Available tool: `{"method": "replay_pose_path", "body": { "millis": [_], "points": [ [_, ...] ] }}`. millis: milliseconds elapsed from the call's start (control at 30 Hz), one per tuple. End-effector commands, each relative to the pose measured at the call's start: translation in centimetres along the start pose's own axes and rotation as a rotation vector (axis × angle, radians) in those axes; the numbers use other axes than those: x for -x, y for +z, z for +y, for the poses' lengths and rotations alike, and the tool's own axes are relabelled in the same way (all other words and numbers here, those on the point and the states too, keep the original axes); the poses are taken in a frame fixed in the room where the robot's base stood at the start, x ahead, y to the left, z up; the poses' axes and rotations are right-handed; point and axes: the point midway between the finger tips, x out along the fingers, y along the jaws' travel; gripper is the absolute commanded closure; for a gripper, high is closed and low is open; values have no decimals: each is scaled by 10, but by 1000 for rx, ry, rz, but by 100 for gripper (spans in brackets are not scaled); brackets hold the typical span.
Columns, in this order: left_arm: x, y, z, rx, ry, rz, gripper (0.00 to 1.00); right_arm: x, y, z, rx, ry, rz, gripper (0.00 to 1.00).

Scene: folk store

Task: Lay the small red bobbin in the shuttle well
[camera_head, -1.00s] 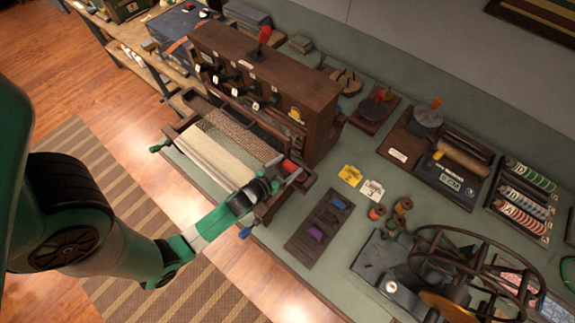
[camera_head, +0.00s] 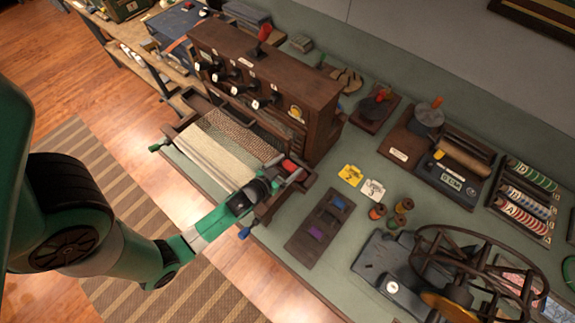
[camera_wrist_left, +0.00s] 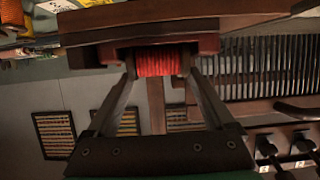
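The small red bobbin (camera_head: 289,166) is at the right end of the loom. In the left wrist view the red bobbin (camera_wrist_left: 160,61) is between my left gripper's fingertips (camera_wrist_left: 159,72), one at each end, with no clear gap. A dark wooden piece (camera_wrist_left: 85,54), seemingly the shuttle, lies around and behind it. I cannot tell whether the bobbin rests fully in the well. My left gripper (camera_head: 284,178) reaches over the loom's near right corner in the head view. My right gripper is not in view.
The loom (camera_head: 215,145) holds pale woven cloth, with a wooden cabinet (camera_head: 262,75) behind. A dark tray (camera_head: 318,228) with purple pieces, several thread spools (camera_head: 377,211) and a wheel machine (camera_head: 430,275) stand to the right. Bare green tabletop lies between loom and tray.

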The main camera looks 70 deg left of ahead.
Motion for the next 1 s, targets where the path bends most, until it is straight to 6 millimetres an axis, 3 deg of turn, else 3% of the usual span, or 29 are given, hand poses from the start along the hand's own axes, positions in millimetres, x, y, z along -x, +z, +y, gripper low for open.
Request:
{"method": "replay_pose_path", "body": {
  "millis": [67,367,467,800,1000],
  "points": [
    [0,0,0,0,0,0,0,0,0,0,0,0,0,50],
    [4,0,0,0,0,0,0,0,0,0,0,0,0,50],
    [18,1,0,1,1,-1,0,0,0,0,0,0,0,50],
    [94,4,1,-3,3,-1,0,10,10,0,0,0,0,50],
    [115,1,0,-1,1,0,0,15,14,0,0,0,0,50]
  ]
}}
